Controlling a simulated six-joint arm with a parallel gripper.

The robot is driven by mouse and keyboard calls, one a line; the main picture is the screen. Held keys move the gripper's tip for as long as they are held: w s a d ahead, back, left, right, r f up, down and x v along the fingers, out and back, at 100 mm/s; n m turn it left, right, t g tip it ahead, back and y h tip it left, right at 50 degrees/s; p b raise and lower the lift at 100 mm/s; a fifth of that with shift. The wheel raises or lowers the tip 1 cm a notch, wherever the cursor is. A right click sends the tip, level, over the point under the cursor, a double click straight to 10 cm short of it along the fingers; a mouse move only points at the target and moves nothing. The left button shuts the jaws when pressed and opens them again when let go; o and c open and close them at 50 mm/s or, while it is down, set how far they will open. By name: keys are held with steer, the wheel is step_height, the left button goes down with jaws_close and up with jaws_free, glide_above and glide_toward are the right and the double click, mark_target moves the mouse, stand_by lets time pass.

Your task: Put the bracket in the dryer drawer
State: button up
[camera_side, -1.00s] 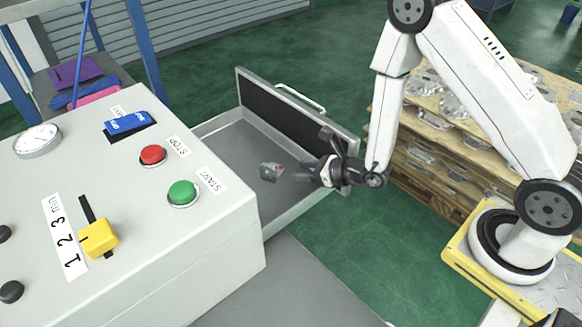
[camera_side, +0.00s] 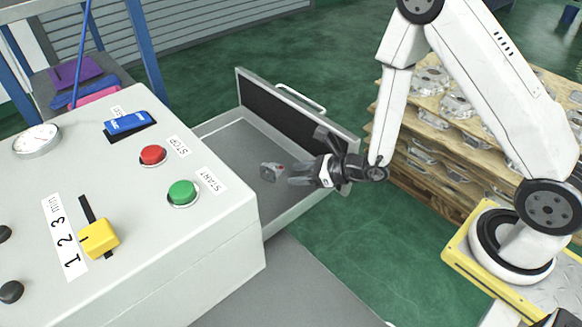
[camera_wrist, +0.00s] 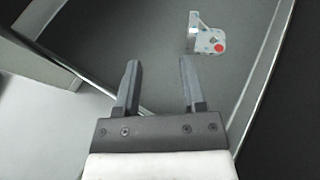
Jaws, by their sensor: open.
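The bracket (camera_side: 272,172) is a small grey metal part with a red spot. It lies on the floor of the open dryer drawer (camera_side: 222,143). It also shows in the wrist view (camera_wrist: 207,36), ahead of the fingers and a little to the right. My gripper (camera_side: 291,174) is over the drawer, just right of the bracket in the side view. In the wrist view my gripper (camera_wrist: 160,76) has its two fingers apart with nothing between them, and the bracket is clear of both fingertips.
The dryer's control box (camera_side: 130,210) stands left of the drawer, with a red button (camera_side: 153,155), a green button (camera_side: 182,192) and a yellow slider (camera_side: 99,238). The drawer front with its handle (camera_side: 301,98) rises behind. Pallets of castings (camera_side: 440,100) stand to the right.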

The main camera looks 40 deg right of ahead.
steer(key=s+a+r+n+g+y, duration=0.1)
steer(key=s+a+r+n+g, duration=0.15)
steer(key=s+n+g, duration=0.35)
steer(key=s+a+r+n+g+y, duration=0.1)
steer(key=s+a+r+n+g, duration=0.2)
steer(key=s+n, duration=0.45)
steer(key=d+r+n+h, duration=0.5)
steer(key=d+n+h, duration=0.4)
steer(key=d+n, duration=0.4)
steer(key=n, duration=0.2)
steer(key=shift+d+n+t, duration=0.25)
steer(key=shift+n+t, duration=0.05)
steer(key=shift+n, duration=0.05)
steer(key=shift+w, duration=0.1)
